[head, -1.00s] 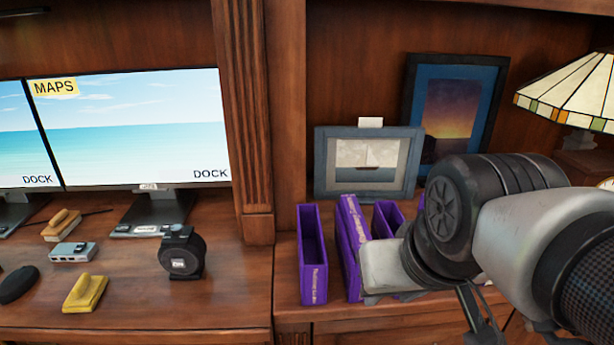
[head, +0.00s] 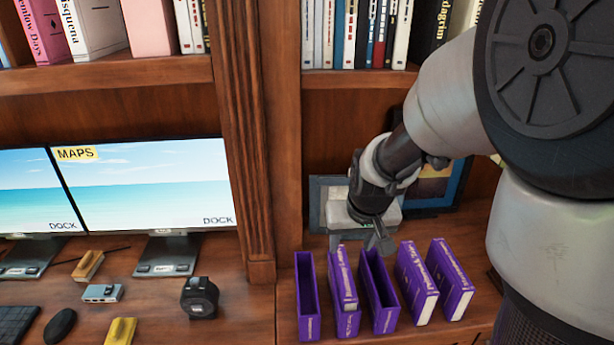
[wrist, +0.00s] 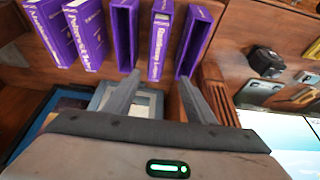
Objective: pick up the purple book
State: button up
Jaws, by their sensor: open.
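Several purple books and narrow open-topped purple cases stand in a row on the right counter. One purple book (head: 343,285) is second from the left, between two hollow cases (head: 308,300) (head: 378,295); it also shows in the wrist view (wrist: 160,40). Two more purple books (head: 415,282) (head: 449,278) stand at the right of the row. My gripper (head: 380,240) is open and empty, above and behind the row. In the wrist view its fingers (wrist: 159,76) are spread, with the second-from-left book lined up beyond the gap between them.
A framed boat picture (head: 328,195) stands behind the row, with a dark framed picture (head: 435,185) to its right. A fluted wooden post (head: 247,150) divides off the desk with monitors (head: 150,185) and a black tape dispenser (head: 199,297). A bookshelf (head: 355,78) hangs above.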

jog(key=b, duration=0.2)
send_over(344, 271)
jog(key=s, duration=0.2)
jog(key=f, duration=1.1)
jog(key=shift+s+a+f, duration=0.15)
jog(key=shift+a, duration=0.15)
jog(key=x, duration=0.4)
jog(key=shift+s+d+f+b, duration=0.15)
jog(key=shift+s+d+b, duration=0.05)
jog(key=shift+d+b, duration=0.15)
jog(key=shift+w+f, duration=0.25)
jog(key=shift+f, duration=0.2)
grip_shut()
